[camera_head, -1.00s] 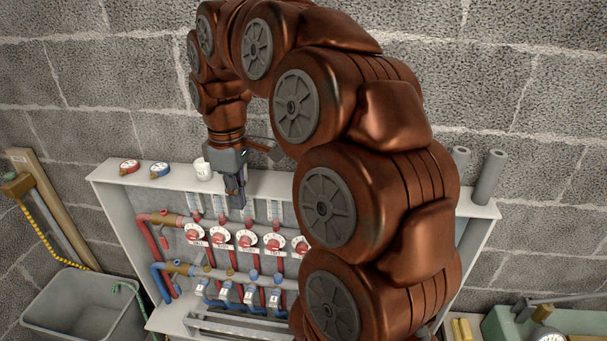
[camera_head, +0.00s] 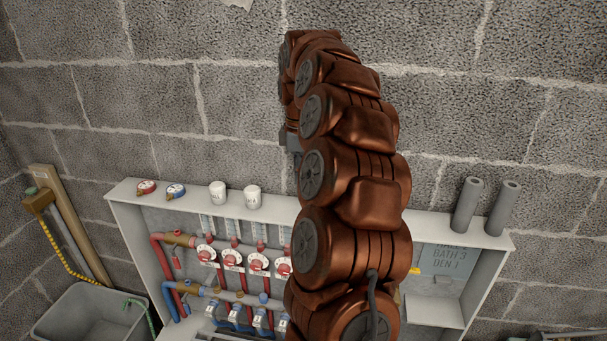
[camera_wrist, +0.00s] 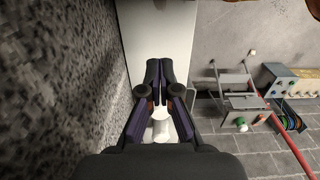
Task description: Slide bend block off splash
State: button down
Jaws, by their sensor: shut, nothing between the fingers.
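My gripper (camera_wrist: 160,68) is shut and empty in the wrist view, above the white top of the cabinet. In the head view my arm hides its fingers. No thing is clearly marked as the bend block or the splash. A brownish block (camera_head: 40,199) is against a wooden board (camera_head: 72,217) at the far left, above a grey sink (camera_head: 92,312). It may be the bend block, but I cannot tell. My gripper is well to the right of it.
A white cabinet (camera_head: 128,195) holds valves and pipes. A block wall is close behind.

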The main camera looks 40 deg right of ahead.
notch_tip(320, 180, down, 4)
jog(key=shift+a+r+p, duration=0.1)
jog(key=shift+r+p, duration=0.15)
jog(key=shift+p, duration=0.25)
notch_tip(320, 180, down, 5)
jog(key=shift+s+r+p, duration=0.1)
jog(key=shift+s+p, duration=0.05)
jog(key=shift+p, duration=0.8)
jog(key=shift+s+d+r+p, duration=0.2)
jog(key=shift+s+d+p, duration=0.4)
jog(key=shift+s+d, duration=0.3)
jog(key=shift+s+d+f, duration=0.25)
jog(key=shift+s+d, duration=0.05)
jog(key=shift+s, duration=0.3)
